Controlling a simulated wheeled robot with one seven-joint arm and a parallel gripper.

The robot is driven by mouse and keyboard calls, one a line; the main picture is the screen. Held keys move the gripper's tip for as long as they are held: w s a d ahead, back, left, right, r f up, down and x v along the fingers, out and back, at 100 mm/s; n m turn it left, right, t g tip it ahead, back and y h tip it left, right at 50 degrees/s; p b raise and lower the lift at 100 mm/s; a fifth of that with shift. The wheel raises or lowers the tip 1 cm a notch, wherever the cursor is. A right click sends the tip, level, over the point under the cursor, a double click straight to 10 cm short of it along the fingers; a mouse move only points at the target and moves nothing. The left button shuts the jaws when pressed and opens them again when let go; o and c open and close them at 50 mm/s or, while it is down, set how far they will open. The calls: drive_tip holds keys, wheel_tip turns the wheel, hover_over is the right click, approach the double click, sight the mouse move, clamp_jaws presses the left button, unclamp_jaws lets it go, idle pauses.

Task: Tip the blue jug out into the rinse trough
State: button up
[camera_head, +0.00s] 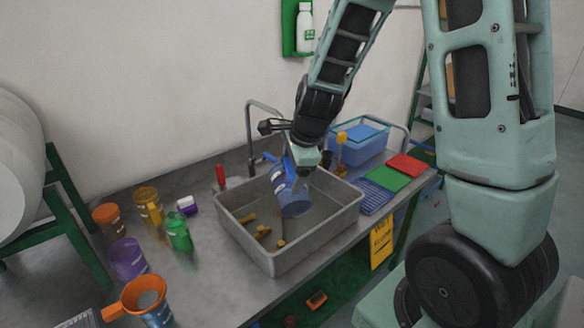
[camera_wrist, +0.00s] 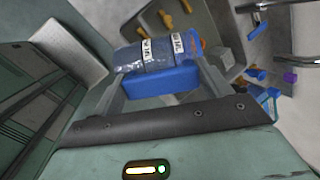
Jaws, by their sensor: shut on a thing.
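The blue jug (camera_head: 288,192) is translucent with white labels and hangs over the rinse trough (camera_head: 312,246), tilted, its wider end low and toward the right. In the wrist view the blue jug (camera_wrist: 155,54) lies across between the fingers, with its solid blue handle nearest the palm. My gripper (camera_head: 300,168) is shut on the jug; its fingers (camera_wrist: 165,80) stand either side of the handle. The trough is a grey rectangular basin with several yellow-brown pieces on its floor. I cannot tell whether liquid is in or leaving the jug.
Orange, yellow, green and purple jars stand left of the trough, with an orange funnel (camera_head: 144,294) in front. A tap (camera_head: 250,130) rises behind it. A blue bin (camera_head: 358,145) and coloured mats (camera_head: 390,178) lie to the right.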

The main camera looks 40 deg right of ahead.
drive_tip(key=shift+w+d+r+g+y+p, duration=0.2)
drive_tip(key=shift+w+r+g+p, duration=0.3)
drive_tip(key=shift+p, duration=1.35)
drive_tip(key=shift+w+d+r+g+y+p, duration=0.2)
drive_tip(key=shift+w+r+g+p, duration=0.25)
drive_tip(key=shift+p, duration=1.35)
drive_tip(key=shift+w+d+r+g+p, duration=0.2)
drive_tip(key=shift+w+g+p, duration=0.25)
drive_tip(key=shift+p, duration=0.9)
drive_tip(key=shift+w+d+r+g+p, duration=0.15)
drive_tip(key=shift+w+g+p, duration=0.3)
drive_tip(key=shift+p, duration=0.85)
drive_tip(key=shift+w+d+r+g+y+p, duration=0.15)
drive_tip(key=shift+w+g+y+p, duration=0.1)
drive_tip(key=shift+w+y+p, duration=0.35)
drive_tip(key=shift+w+d+g, duration=0.15)
drive_tip(key=shift+w+g, duration=0.05)
drive_tip(key=shift+g, duration=0.1)
drive_tip(key=shift+w+r, duration=0.1)
